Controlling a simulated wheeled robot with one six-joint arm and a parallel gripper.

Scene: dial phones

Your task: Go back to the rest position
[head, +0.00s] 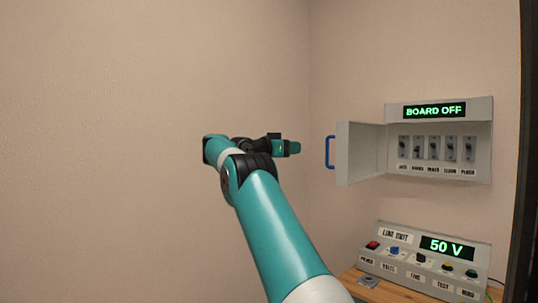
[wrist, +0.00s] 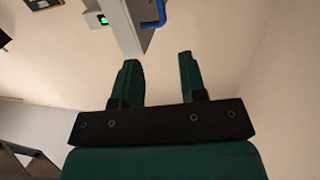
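My gripper (head: 294,148) is out at the end of my raised teal arm, left of the wall box. In the wrist view its two fingers (wrist: 159,66) stand apart with nothing between them. The wall box (head: 439,105) has its door (head: 361,154) swung open to the left. The blue door handle (head: 330,152) is a little right of my gripper, with a gap in the picture; it also shows beyond the fingers in the wrist view (wrist: 153,16).
The box display (head: 434,111) reads "BOARD OFF" above a row of several switches (head: 434,148). Below, a line unit (head: 424,262) with knobs, buttons and a "50 V" display stands on a wooden table (head: 391,292). The wall to the left is bare.

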